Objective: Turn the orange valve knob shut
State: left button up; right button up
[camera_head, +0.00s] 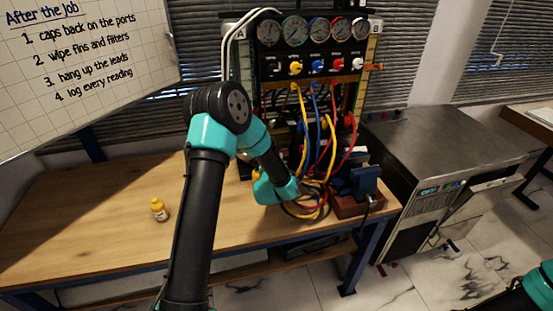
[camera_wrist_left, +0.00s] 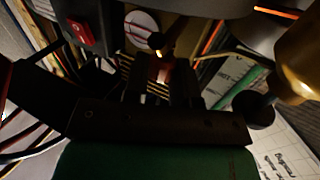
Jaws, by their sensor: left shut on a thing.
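An orange handle (camera_head: 373,67), which looks like the valve knob, sticks out at the right side of the gauge panel (camera_head: 312,50) in the head view. My left arm reaches over the bench, and its wrist is low in front of the hoses, well below and left of that handle. Its fingers are hidden in the head view. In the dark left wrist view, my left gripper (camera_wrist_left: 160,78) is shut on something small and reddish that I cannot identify. My right gripper is out of view.
Yellow, blue and red hoses (camera_head: 325,140) hang in front of the rig, close to my left wrist. A blue vise-like block (camera_head: 364,180) stands to the right. A small yellow bottle (camera_head: 159,210) stands on the wooden bench (camera_head: 90,225), whose left part is mostly clear.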

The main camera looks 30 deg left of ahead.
pick_arm(q)
jog(key=o, duration=0.9)
jog(key=shift+o, duration=0.2)
jog(key=shift+s, duration=0.1)
jog(key=v, duration=1.7)
jog(key=shift+d, duration=0.1)
